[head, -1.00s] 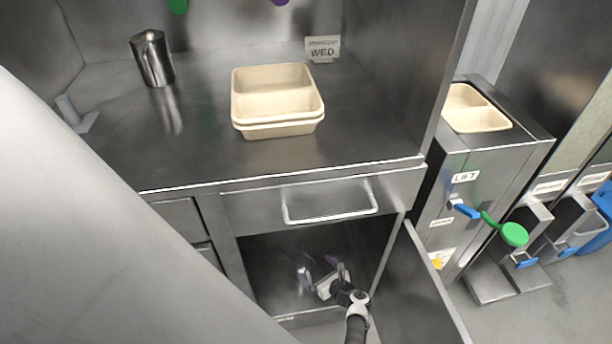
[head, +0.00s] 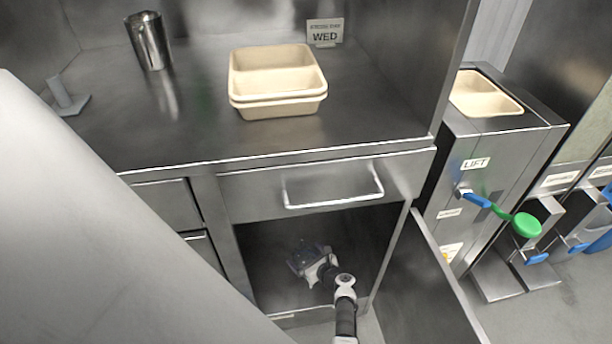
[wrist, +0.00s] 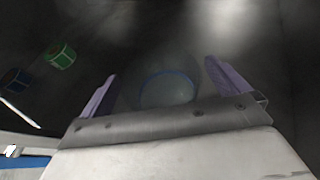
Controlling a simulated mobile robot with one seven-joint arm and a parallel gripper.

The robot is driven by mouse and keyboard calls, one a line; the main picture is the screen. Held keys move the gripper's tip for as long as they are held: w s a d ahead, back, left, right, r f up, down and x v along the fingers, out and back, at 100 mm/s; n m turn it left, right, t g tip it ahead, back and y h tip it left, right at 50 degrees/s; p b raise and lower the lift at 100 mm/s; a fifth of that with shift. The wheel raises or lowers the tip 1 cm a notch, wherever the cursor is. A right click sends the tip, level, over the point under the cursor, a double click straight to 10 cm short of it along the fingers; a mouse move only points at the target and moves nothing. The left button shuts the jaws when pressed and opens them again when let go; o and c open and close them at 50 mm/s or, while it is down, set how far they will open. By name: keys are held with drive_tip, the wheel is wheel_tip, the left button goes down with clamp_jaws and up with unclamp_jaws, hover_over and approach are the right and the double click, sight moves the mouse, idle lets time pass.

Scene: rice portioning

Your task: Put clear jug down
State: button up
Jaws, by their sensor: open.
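The clear jug (wrist: 167,88) shows in the wrist view as a faint see-through round shape with a bluish ring, on a dark surface. My gripper (wrist: 161,72) is open, with one purple finger on each side of the jug. I cannot tell whether either finger touches it. In the head view my gripper (head: 304,262) is inside the open lower cabinet (head: 262,240), under the counter. The jug is too dim to make out clearly there.
The cabinet door (head: 425,280) stands open on the right. A closed drawer (head: 240,190) is above the opening. The counter holds stacked beige trays (head: 278,108) and a metal pitcher (head: 150,42). Small green (wrist: 61,55) and blue (wrist: 14,80) items lie left in the wrist view.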

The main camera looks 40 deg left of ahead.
drive_tip(key=c, duration=1.5)
drive_tip(key=shift+r, duration=0.1)
